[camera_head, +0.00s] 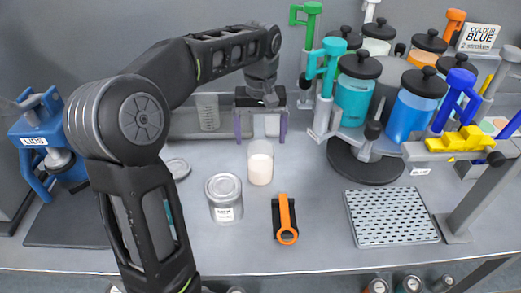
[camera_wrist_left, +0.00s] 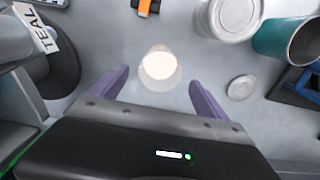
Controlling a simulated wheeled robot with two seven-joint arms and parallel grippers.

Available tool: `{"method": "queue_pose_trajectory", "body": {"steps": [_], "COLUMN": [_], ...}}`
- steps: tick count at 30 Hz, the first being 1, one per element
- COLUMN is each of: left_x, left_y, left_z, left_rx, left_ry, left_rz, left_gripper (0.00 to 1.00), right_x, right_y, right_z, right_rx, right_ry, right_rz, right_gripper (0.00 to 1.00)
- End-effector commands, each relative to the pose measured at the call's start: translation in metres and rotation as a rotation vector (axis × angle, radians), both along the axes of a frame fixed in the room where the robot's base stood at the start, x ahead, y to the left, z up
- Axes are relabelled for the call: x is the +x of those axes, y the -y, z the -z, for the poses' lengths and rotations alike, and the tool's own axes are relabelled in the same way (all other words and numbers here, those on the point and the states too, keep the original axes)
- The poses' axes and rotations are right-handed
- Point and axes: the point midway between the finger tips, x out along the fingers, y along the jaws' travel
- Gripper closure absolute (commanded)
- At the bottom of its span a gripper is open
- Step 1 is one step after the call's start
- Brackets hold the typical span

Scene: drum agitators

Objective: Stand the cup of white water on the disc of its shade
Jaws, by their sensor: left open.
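The cup of white water (camera_head: 260,168) is a clear cup with milky liquid, standing upright on the grey bench. In the left wrist view the cup (camera_wrist_left: 159,66) lies between and just beyond the fingertips. My left gripper (camera_head: 261,138) is open, its two purple fingers pointing down at the far side of the cup. It also shows in the left wrist view (camera_wrist_left: 159,78), with a gap between each finger and the cup. I cannot make out a white disc for certain; small pale coloured pieces (camera_head: 494,125) sit at the right, partly hidden. My right gripper is not in view.
A metal can (camera_head: 226,200) and an orange-handled tool (camera_head: 286,218) are near the cup. A round lid (camera_head: 178,168) lies left. A carousel of coloured jars (camera_head: 354,100) stands right, behind a perforated mat (camera_head: 390,217). A blue press (camera_head: 42,140) is far left.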

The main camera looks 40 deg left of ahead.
Motion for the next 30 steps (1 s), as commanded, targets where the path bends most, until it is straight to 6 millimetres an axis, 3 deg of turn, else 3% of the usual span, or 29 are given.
{"method": "queue_pose_trajectory", "body": {"steps": [1, 6, 24, 30], "left_x": [0.001, 0.0, 0.0, 0.0], "left_y": [0.0, 0.0, 0.0, 0.0], "left_z": [-0.012, -0.026, -0.027, -0.027], "left_rx": [0.0, 0.0, 0.001, 0.001], "left_ry": [0.001, 0.0, -0.001, -0.001], "left_rz": [0.001, -0.001, 0.0, 0.0], "left_gripper": [0.13, 0.13, 0.13, 0.13], "right_x": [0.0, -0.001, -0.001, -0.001], "right_y": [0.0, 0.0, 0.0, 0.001], "right_z": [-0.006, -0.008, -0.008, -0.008], "right_rx": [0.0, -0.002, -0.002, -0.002], "right_ry": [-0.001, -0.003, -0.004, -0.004], "right_rz": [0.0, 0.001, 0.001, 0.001], "right_gripper": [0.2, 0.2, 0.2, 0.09]}}
